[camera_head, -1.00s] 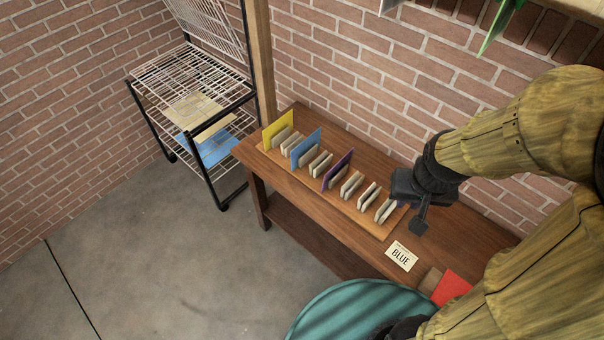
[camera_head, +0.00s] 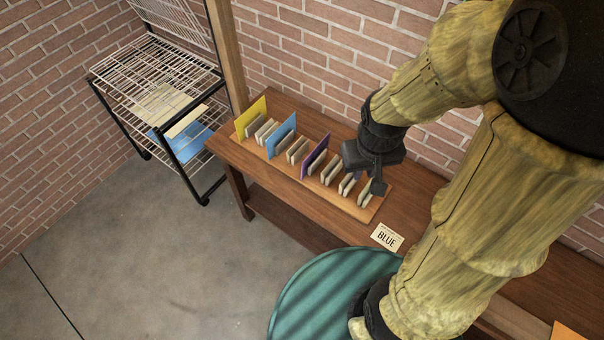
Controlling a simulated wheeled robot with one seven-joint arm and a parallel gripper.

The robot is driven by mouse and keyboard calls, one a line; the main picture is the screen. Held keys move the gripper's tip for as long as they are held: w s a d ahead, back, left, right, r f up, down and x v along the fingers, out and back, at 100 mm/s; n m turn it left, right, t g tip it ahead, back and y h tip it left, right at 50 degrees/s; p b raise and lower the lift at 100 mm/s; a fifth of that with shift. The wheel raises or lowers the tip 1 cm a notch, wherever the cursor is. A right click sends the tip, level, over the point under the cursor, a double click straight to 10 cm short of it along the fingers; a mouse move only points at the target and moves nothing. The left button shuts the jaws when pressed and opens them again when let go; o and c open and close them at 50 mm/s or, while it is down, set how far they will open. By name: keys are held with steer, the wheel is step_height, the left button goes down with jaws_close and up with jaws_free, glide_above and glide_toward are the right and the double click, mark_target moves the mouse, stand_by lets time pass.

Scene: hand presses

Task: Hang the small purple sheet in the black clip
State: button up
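The small purple sheet (camera_head: 315,156) stands upright in a slot of the wooden rack (camera_head: 362,213) on the bench, between cream dividers. My gripper (camera_head: 372,180) is just right of it, over the right end of the rack, pointing down. The black fingers show from the side, and I cannot tell whether they are open. Nothing is visible between them. The purple sheet is apart from my gripper. The black clip is not in view.
A yellow sheet (camera_head: 251,118) and a blue sheet (camera_head: 281,135) stand in the same rack. A card reading BLUE (camera_head: 387,237) lies on the wooden bench (camera_head: 225,148). A wire rack (camera_head: 160,85) with sheets stands at left. A teal round surface (camera_head: 315,290) is in front.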

steer(key=w+a+f+n+g+h+b, duration=0.15)
steer(key=f+n+h+b, duration=0.25)
steer(key=f+n+b, duration=0.55)
steer(key=w+a+f+n+h+b, duration=0.1)
steer(key=w+f+n+h+b, duration=0.45)
steer(key=f, duration=0.75)
steer(key=w+a+f+n+t+b, duration=0.3)
steer(key=a+f+n+t+b, duration=0.2)
steer(key=a+n+t+b, duration=0.1)
steer(key=w+a+f+n+t+h+b, duration=0.1)
steer(key=w+a+f+n+t+b, duration=0.2)
steer(key=a+f+n+t+b, duration=0.2)
steer(key=a+f+t+b, duration=0.1)
steer(key=a+t+b, duration=0.2)
steer(key=a, duration=0.2)
steer(key=shift+w+a+f+n+b, duration=0.25)
steer(key=shift+w+a+n+b, duration=0.05)
steer(key=shift+w+n+b, duration=0.1)
steer(key=shift+b+x, duration=0.9)
steer(key=shift+x, duration=4.1)
steer(key=shift+s, duration=0.1)
steer(key=shift+c, duration=0.3)
